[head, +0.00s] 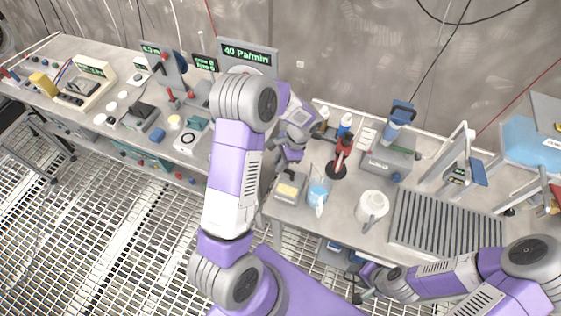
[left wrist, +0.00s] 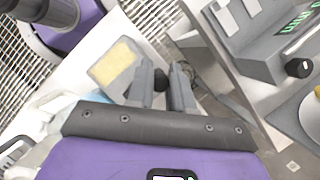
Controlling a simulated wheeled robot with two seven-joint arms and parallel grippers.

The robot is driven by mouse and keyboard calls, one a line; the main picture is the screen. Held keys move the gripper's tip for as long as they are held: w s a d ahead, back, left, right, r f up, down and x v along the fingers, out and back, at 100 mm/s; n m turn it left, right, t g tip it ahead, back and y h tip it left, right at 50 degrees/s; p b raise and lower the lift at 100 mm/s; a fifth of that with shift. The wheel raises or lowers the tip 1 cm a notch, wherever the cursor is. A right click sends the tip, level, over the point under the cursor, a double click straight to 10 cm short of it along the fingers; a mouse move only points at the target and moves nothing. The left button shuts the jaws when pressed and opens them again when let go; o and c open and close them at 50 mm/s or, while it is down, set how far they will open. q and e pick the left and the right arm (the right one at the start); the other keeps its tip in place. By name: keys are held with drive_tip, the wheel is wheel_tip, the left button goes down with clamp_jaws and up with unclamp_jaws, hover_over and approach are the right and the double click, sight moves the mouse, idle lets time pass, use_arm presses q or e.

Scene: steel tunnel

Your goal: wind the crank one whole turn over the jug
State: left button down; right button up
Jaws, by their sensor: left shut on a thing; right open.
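My left gripper (head: 283,160) is at the gap between the two benches, behind the sponge tray. In the left wrist view its fingers (left wrist: 163,82) are shut on a small dark knob (left wrist: 161,79), apparently the crank's handle. The rest of the crank is hidden by the gripper and arm. A clear jug with blue content (head: 318,194) stands on the right bench, right of the sponge tray; a white jug (head: 372,206) stands further right. I cannot tell which jug is meant. My right gripper (head: 361,287) is open and empty, low in front of the right bench.
The tray with a yellow sponge (head: 289,188) is close to my left gripper. A red-and-black tool (head: 341,158) and a grey box (head: 387,162) stand behind the jugs. A slatted drain (head: 446,230) lies to the right. A display (head: 247,56) reads "40 Pa/min".

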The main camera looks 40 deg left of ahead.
use_arm(q)
drive_tip(key=c, duration=1)
unclamp_jaws()
drive_tip(key=v, duration=0.7)
drive_tip(key=shift+r, duration=0.25)
